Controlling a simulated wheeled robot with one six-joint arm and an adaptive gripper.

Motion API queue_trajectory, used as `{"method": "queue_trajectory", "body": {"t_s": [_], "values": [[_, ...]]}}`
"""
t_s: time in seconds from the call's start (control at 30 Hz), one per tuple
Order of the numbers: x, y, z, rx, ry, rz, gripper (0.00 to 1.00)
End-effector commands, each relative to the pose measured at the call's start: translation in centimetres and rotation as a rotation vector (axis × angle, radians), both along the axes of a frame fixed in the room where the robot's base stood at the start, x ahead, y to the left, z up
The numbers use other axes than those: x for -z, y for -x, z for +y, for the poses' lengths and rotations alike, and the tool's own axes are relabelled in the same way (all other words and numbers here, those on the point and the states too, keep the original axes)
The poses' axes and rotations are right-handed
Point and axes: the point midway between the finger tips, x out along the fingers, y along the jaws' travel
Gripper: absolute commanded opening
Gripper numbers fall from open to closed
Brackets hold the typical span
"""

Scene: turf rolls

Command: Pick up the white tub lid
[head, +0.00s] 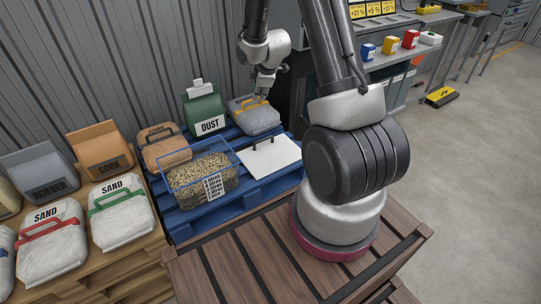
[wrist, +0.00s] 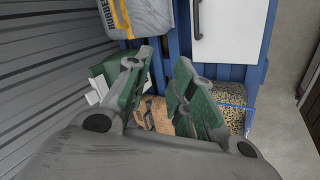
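The white tub lid (head: 285,152) lies flat on a blue pallet, right of a clear tub of brown pellets (head: 203,180). It has a dark handle. In the wrist view the lid (wrist: 232,30) is at the upper right, with its handle near its left edge, and is partly cut off by the frame. My gripper (head: 262,97) is above a grey bag with a yellow band (head: 258,121), behind the lid and apart from it. In the wrist view my gripper (wrist: 161,62) has its two fingers spread, with nothing held between them.
White SAND bags (head: 120,215) lie on a wooden pallet at the left. A shelf (head: 395,65) stands at the right. Open floor lies right of my base.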

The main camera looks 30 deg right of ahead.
Motion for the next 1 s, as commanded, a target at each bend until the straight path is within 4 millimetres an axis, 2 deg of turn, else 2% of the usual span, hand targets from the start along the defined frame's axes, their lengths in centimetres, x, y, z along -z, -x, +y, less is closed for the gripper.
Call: {"method": "queue_trajectory", "body": {"t_s": [0.03, 0.1, 0.2, 0.33, 0.4, 0.53, 1.0], "values": [[4.0, -0.6, -0.3, -0.060, 0.024, 0.008, 0.24], [8.5, -1.4, -0.6, -0.149, 0.063, -0.002, 0.24], [14.1, -1.7, -0.9, -0.256, 0.111, -0.020, 0.24], [19.4, -1.3, -0.8, -0.356, 0.154, -0.040, 0.24], [21.0, -1.1, -0.8, -0.388, 0.169, -0.049, 0.24], [22.9, -1.1, -0.8, -0.416, 0.182, -0.055, 0.24], [28.4, -4.3, -0.2, -0.418, 0.184, -0.056, 0.24]]}}
